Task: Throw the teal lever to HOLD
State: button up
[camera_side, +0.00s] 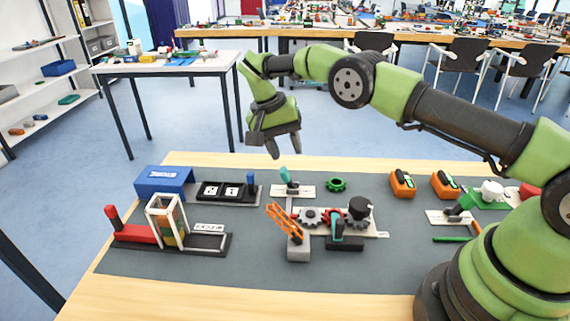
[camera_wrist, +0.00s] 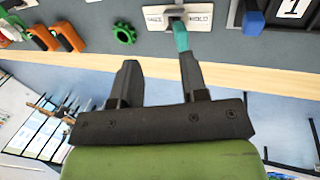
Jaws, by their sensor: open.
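The teal lever (camera_side: 286,176) stands on a small white plate (camera_side: 304,192) near the back of the grey mat. In the wrist view the teal lever (camera_wrist: 181,36) points down the picture from the plate (camera_wrist: 158,18). The plate has a label on each side of the lever; the right one reads HOLD, the left one is too blurred to read surely. My gripper (camera_side: 274,150) is open and empty, above and slightly left of the lever in the side view. In the wrist view my gripper (camera_wrist: 158,66) has its right fingertip just below the lever's tip; contact cannot be told.
Left of the plate is a black number panel (camera_side: 222,191) with a blue handle (camera_side: 251,177). A green gear (camera_side: 336,184) lies to the right. In front stand an orange lattice crane arm (camera_side: 284,219) and grey gears (camera_side: 310,216). Orange blocks (camera_side: 402,184) sit farther right.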

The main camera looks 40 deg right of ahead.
jog(key=shift+r, duration=1.85)
notch_tip(320, 180, up, 10)
jog(key=n+t+y, duration=0.1)
jog(key=n+t, duration=0.1)
send_over(285, 171)
jog(key=s, duration=0.2)
jog(key=s+r+n+t+y, duration=0.1)
jog(key=s+r+t, duration=0.1)
jog(key=s+r, duration=0.45)
jog(key=s+a+n+t+y, duration=0.1)
jog(key=s+t, duration=0.4)
jog(key=s, duration=1.4)
jog(key=shift+a+r+n+t+y, duration=0.3)
jog(key=shift+r+n+t+y, duration=0.15)
jog(key=shift+y, duration=0.35)
jog(key=shift+f, duration=0.1)
